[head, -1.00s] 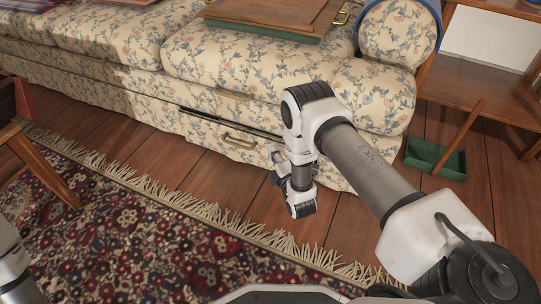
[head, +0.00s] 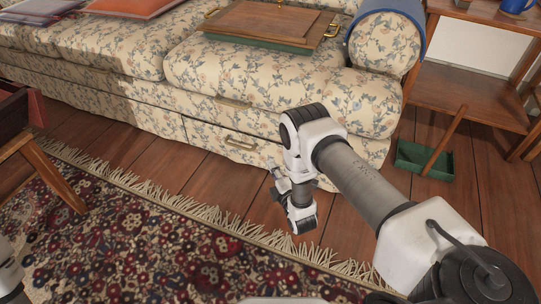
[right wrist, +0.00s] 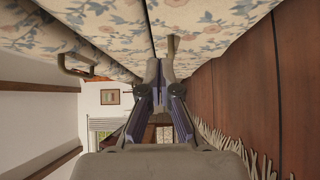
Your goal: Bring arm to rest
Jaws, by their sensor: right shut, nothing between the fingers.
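My right arm reaches in from the lower right in the head view. Its gripper (head: 277,183) points at the sofa's lower front and is partly hidden by the wrist. In the right wrist view the gripper's fingers (right wrist: 160,78) meet at the tips, shut and empty. The floral sofa (head: 130,70) has a lower drawer (head: 205,137) with a brass handle (head: 240,143). The drawer looks flush with the sofa front, with only a thin seam above it. The gripper is to the right of the handle and appears apart from it. My left gripper is out of view.
A patterned rug (head: 130,250) with a pale fringe covers the floor in front. A wooden tray (head: 265,22) lies on the sofa seat. A green bin (head: 425,160) stands by the wooden shelf (head: 465,90) at right. A wooden-legged chair (head: 50,175) is at left. Floorboards are bare beside the gripper.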

